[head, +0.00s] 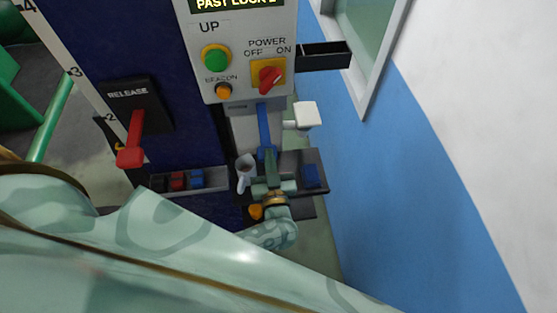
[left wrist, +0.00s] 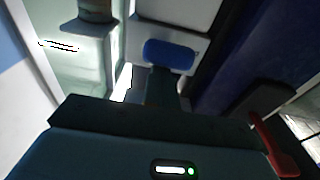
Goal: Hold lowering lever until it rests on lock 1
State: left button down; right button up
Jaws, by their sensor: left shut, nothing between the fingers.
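The blue lever (head: 264,125), which I take to be the lowering lever, hangs below the grey control box, and no label for it is readable. My left gripper (head: 268,158) is shut and empty, its fingertips at the lever's lower end; I cannot tell whether they touch it. In the left wrist view the lever's blue end (left wrist: 169,53) lies just beyond the dark fingers (left wrist: 163,85). The display (head: 236,4) is cut off at the top and seems to read PAST LOCK 2. My right gripper is not in view.
The red RELEASE lever (head: 131,150) is left on the dark blue column (head: 143,58). The box carries a green UP button (head: 216,57) and red power switch (head: 269,78). Trays with small items (head: 188,180) sit below. A white block (head: 307,115) juts out right of the lever.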

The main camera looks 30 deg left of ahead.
pick_arm(q)
jog(key=v, duration=0.7)
jog(key=shift+s+b, duration=0.3)
jog(key=shift+b, duration=0.15)
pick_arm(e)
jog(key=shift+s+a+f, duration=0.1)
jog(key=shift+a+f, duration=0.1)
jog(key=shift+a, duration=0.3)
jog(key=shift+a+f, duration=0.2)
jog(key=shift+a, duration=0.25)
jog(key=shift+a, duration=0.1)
pick_arm(q)
jog(key=shift+a, duration=0.1)
